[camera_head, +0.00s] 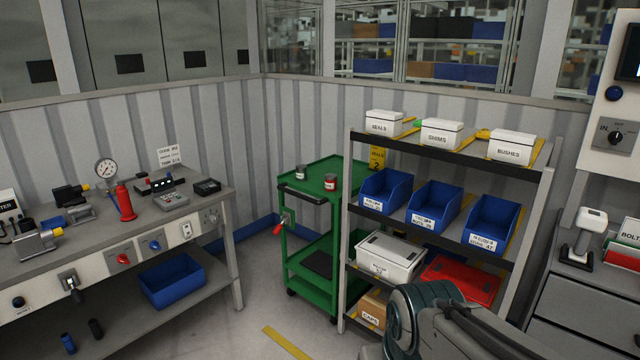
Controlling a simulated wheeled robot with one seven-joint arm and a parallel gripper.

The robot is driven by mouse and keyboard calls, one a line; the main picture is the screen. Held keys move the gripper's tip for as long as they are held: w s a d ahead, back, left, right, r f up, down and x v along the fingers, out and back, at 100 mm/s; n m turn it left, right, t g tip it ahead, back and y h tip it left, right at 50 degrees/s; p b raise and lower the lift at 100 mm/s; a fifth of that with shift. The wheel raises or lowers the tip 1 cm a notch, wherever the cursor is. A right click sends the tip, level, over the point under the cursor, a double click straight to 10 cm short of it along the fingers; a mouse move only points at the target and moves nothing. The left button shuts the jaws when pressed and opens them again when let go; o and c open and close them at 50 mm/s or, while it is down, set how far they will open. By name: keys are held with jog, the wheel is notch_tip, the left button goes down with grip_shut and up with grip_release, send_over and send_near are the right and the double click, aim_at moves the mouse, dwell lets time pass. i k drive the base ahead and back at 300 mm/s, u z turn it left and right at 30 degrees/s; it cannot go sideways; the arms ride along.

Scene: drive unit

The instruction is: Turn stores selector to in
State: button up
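A white panel at the right edge carries a black rotary selector knob (616,137) on a small plate. The letters "IN" are printed at the knob's left; any marking at its right is too small to read. I cannot tell clearly which way the knob points. A round blue button (613,93) sits above it on the same panel. My arm shows at the bottom right, in front of the shelf. My gripper is not in view, so its distance from the knob and its opening do not show.
A shelf rack (450,156) with white boxes and blue bins stands left of the panel. A workbench (210,208) with tools runs along the left. A grey drawer cabinet (575,300) stands below the panel. Floor is clear at bottom centre.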

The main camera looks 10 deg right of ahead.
aim_at(615, 137)
jog(key=u, duration=0.1)
jog(key=k, duration=0.15)
jog(key=z, duration=1.4)
jog(key=i, duration=0.35)
jog(key=u, duration=0.7)
jog(key=i, duration=1.25)
jog(key=z, duration=0.75)
